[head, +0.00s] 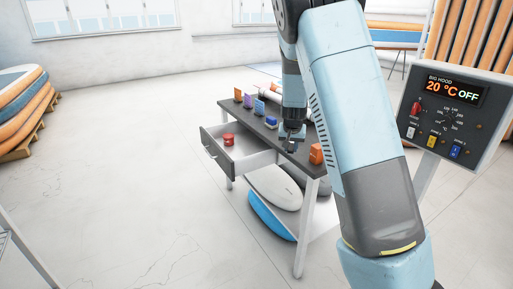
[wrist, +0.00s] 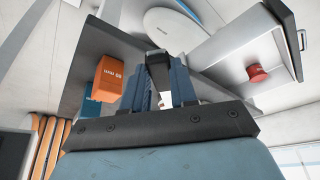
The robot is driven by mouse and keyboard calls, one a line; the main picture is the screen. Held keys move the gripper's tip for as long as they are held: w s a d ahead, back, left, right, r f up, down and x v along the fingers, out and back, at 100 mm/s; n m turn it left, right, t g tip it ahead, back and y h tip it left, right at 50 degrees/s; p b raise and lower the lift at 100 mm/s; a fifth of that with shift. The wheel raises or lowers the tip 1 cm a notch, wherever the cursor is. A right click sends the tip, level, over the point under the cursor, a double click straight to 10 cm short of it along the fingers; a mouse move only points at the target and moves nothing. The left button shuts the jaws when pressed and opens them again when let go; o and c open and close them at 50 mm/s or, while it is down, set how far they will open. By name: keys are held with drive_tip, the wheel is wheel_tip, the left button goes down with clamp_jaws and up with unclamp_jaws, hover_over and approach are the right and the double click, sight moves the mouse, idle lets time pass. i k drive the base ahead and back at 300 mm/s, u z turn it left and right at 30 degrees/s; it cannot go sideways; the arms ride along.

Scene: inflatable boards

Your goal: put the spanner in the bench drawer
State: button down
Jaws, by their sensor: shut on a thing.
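My gripper (head: 291,137) is over the right part of the dark bench top (head: 266,140), right of the open drawer. In the wrist view my gripper (wrist: 162,85) has its two blue fingers closed around a dark grey piece, which I take to be the spanner (wrist: 158,68). Only a small part of it shows; its full shape is hidden. The bench drawer (head: 217,158) is pulled out at the bench's left front, with a red round item (head: 229,140) inside. The drawer also shows at upper right in the wrist view (wrist: 225,58).
An orange box (head: 316,153) stands on the bench's right end, close to my gripper. Several small boxes (head: 259,107) line the back edge. Boards (head: 272,186) lie on the shelf below. A control panel (head: 455,112) stands at right. Floor left of the drawer is clear.

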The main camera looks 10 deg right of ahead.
sight(251, 153)
drive_tip(key=z, duration=0.05)
drive_tip(key=i, duration=0.85)
drive_tip(key=u, duration=0.1)
